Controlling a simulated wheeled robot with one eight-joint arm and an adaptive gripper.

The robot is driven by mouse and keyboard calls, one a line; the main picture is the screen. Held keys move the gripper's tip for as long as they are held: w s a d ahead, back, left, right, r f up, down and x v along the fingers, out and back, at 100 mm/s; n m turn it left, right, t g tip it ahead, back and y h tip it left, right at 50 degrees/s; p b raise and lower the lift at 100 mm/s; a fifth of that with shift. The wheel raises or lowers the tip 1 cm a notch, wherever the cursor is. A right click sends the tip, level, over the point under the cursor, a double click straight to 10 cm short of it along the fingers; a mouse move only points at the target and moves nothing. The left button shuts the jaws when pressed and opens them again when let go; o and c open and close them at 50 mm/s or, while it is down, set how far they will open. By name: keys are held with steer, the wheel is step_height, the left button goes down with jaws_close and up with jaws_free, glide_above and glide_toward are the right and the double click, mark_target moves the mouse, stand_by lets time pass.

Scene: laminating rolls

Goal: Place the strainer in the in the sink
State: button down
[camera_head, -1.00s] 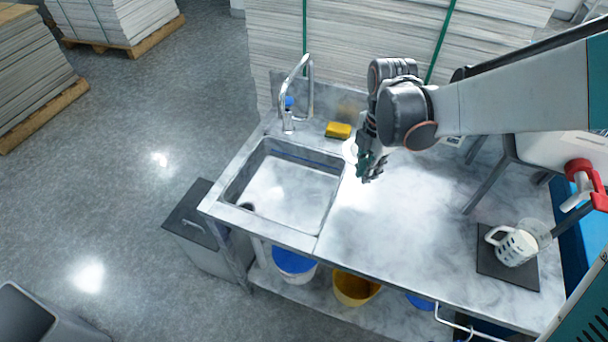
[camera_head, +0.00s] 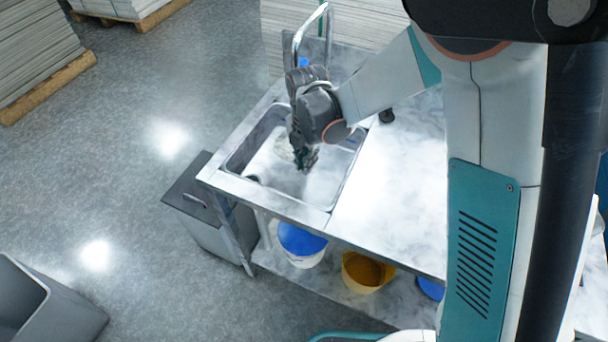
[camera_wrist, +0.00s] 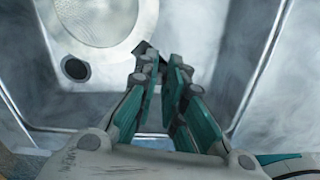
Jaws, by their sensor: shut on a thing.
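The strainer (camera_head: 284,148) is a pale round mesh disc, partly hidden by my gripper in the head view. It also shows at the top left of the wrist view (camera_wrist: 98,18), cut off by the frame edge. My gripper (camera_head: 302,164) is over the sink (camera_head: 292,187), pointing down, with its fingers (camera_wrist: 160,62) shut on the strainer near its edge. The exact grip point is hard to see. The strainer is above the basin; its height over the floor is unclear. The dark round drain (camera_wrist: 75,69) shows just below the strainer in the wrist view.
A curved metal faucet (camera_head: 297,42) rises behind the sink, close to my wrist. The marble counter (camera_head: 385,190) right of the sink is mostly clear, with a small dark object (camera_head: 386,116) at its back. My arm hides the counter's right side. Buckets sit on the shelf below.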

steer(key=shift+f+b, duration=0.8)
steer(key=shift+f, duration=1.85)
steer(key=shift+f, duration=0.1)
steer(key=shift+f, duration=0.15)
steer(key=c, duration=1.7)
jaws_free()
step_height(320, 180, up, 12)
steer(key=p, duration=0.4)
steer(key=shift+r, duration=0.25)
